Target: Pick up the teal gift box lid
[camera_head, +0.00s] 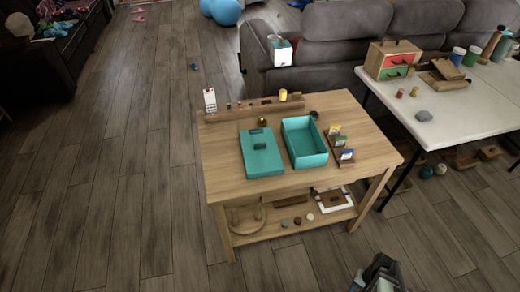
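The teal gift box lid (263,165) lies flat on the left half of the wooden table. A small dark block sits near its middle and another near its far edge. The open teal box (317,161) stands just to its right, hollow side up, with a narrow gap between them. My gripper (378,274) shows only in part at the bottom edge, to the right. It is well apart from the lid, in front of the table. Whether its fingers are open or shut is not clear.
The wooden table (222,178) has a rail of small items along its back. A small wooden rack with cards (341,146) stands right of the box. A white table (459,113) is at right, a grey sofa (345,55) behind. The floor at left is mostly clear.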

